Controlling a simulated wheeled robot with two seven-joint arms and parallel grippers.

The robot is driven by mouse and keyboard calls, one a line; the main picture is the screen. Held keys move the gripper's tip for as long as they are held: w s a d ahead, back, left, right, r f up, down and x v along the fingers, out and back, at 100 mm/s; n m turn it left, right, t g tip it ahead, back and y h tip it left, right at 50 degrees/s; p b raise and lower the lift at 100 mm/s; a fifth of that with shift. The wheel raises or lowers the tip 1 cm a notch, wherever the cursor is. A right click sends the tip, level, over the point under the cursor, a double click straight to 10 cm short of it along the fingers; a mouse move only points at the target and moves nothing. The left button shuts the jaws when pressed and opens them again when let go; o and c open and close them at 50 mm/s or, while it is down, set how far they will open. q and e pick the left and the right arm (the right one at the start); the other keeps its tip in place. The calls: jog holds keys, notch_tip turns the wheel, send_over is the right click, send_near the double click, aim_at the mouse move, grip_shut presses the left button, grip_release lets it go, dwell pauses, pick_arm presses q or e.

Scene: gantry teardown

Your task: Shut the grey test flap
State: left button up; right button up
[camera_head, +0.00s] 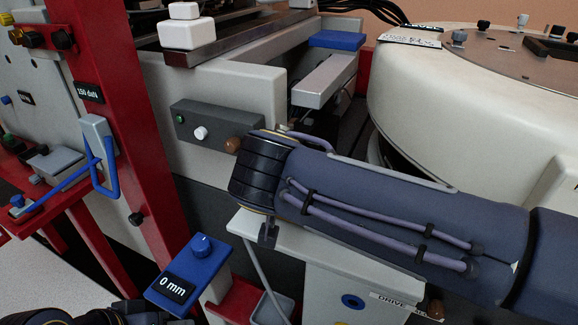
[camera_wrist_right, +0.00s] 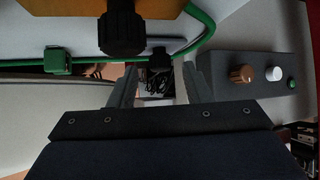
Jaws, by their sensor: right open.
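I cannot surely pick out the grey test flap in either view. My right arm comes in from the right in the head view, and its dark wrist hides much of what lies behind it. In the right wrist view my right gripper (camera_wrist_right: 159,70) is open, with its two grey fingers apart and nothing held between them. A small dark recess with black wires (camera_wrist_right: 158,84) shows beyond the gap between the fingers. Only a dark bit of my left arm seems to show at the lower left of the head view, without its fingers.
A grey control box (camera_head: 208,124) with knobs is on the cream housing, left of my right wrist; it shows right of the fingers in the wrist view (camera_wrist_right: 247,72). A black knob (camera_wrist_right: 121,30) and green cable (camera_wrist_right: 200,35) are close by. A red post (camera_head: 122,110) stands left.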

jog(key=p+v, duration=0.1)
jog(key=v, duration=0.4)
jog(key=shift+s+r, duration=0.1)
